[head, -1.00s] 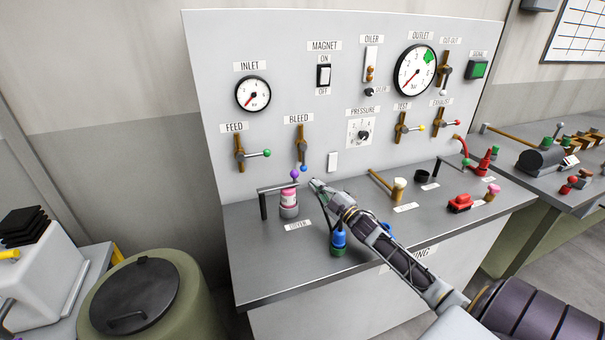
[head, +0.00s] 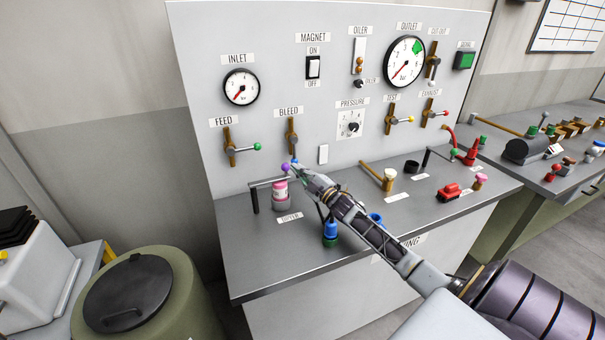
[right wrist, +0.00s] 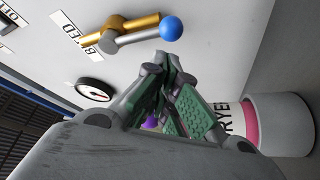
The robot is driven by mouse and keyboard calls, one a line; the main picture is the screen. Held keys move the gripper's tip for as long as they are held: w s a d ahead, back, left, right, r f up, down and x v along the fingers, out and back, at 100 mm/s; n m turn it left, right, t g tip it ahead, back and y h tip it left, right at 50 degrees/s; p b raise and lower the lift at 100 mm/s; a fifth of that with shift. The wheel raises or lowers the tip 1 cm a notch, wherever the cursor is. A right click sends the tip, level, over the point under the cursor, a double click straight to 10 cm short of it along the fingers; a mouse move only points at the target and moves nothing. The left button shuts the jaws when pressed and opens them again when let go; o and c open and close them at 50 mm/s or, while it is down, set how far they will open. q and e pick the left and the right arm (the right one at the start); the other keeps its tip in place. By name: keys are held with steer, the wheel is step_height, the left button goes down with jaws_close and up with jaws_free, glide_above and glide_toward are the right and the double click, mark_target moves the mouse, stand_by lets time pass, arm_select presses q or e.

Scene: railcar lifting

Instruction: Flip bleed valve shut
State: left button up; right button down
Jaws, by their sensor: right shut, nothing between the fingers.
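The bleed valve (head: 292,138) is a brass upright pipe on the panel under the BLEED label. Its grey lever hangs down, nearly along the pipe, and ends in a blue knob (head: 295,162). In the right wrist view the valve (right wrist: 118,28) and its blue knob (right wrist: 172,28) show large. My right gripper (head: 299,169) is shut and empty, its tips just below the knob in the head view. In the right wrist view its closed fingers (right wrist: 165,62) sit near the knob with a visible gap. My left gripper is out of view.
A pink-and-white dryer canister (head: 280,190) with a purple knob (head: 285,168) stands close to my gripper. The feed valve (head: 229,147) is to the left, its lever sideways. A blue-and-green fitting (head: 331,233) stands below my right arm.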

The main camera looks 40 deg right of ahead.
mark_target(294, 151)
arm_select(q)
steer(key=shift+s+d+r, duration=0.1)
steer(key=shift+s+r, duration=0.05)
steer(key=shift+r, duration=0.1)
arm_select(e)
steer(key=shift+x, duration=2.25)
arm_select(q)
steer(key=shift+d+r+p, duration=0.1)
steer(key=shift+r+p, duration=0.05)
steer(key=shift+p, duration=0.2)
arm_select(e)
steer(key=shift+d+n, duration=0.15)
steer(key=shift+n, duration=0.15)
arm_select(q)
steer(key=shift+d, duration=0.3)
arm_select(e)
steer(key=shift+d+f, duration=0.1)
